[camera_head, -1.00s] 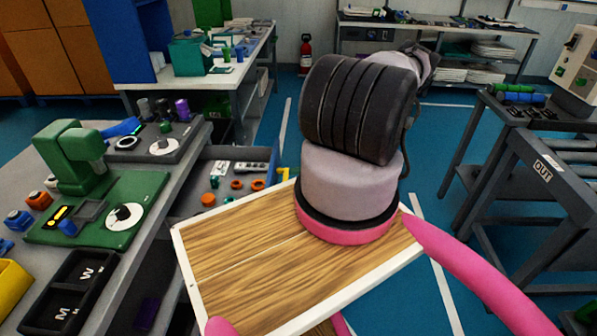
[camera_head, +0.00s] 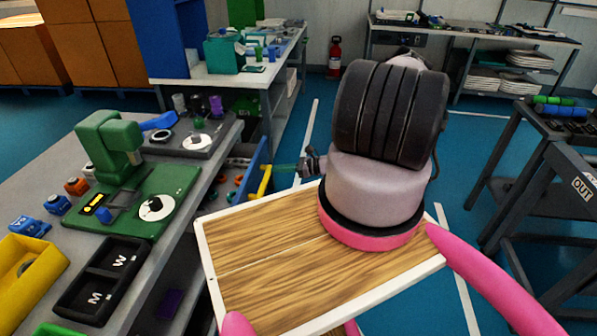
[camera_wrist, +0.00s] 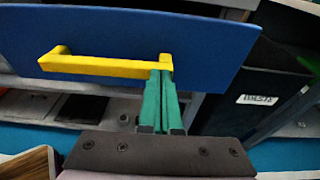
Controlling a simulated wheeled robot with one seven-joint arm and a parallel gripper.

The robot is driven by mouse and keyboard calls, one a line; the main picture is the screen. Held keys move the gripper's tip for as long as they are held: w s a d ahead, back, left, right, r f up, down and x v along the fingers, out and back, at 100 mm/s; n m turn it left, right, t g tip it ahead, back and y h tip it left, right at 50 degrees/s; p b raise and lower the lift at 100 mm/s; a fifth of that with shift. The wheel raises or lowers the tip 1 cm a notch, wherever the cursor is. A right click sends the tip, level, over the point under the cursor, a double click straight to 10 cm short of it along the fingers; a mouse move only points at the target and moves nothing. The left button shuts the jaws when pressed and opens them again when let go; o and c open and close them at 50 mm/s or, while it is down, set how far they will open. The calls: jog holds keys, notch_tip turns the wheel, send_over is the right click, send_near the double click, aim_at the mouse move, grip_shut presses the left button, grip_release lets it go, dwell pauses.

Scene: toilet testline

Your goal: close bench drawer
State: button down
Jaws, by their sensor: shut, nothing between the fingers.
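The bench drawer has a blue front (camera_head: 262,162) with a yellow handle (camera_head: 265,182). It stands partly out from the grey workbench (camera_head: 222,140), with small parts visible inside. In the wrist view, the blue front (camera_wrist: 215,40) spans the top and the yellow handle (camera_wrist: 100,66) runs across it. My gripper (camera_head: 276,167) has its green fingers together, pointing left at the drawer front. In the wrist view, my gripper (camera_wrist: 161,75) has its fingertips at the right end of the handle. I cannot tell whether they press on the front or only the handle.
A green fixture (camera_head: 150,200), a black two-slot tray (camera_head: 100,275) and a yellow bin (camera_head: 28,270) stand on the workbench. A dark cart (camera_head: 560,190) is at the right. Blue floor lies open between the workbench and the cart.

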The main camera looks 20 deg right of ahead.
jog(key=x, duration=0.3)
jog(key=r+x, duration=0.1)
jog(key=x, duration=0.3)
jog(key=r+x, duration=0.1)
jog(key=x, duration=0.2)
jog(key=shift+w+a, duration=0.3)
jog(key=shift+a, duration=0.2)
jog(key=shift+w+a, duration=0.2)
jog(key=shift+a, duration=0.1)
jog(key=shift+a+r, duration=0.15)
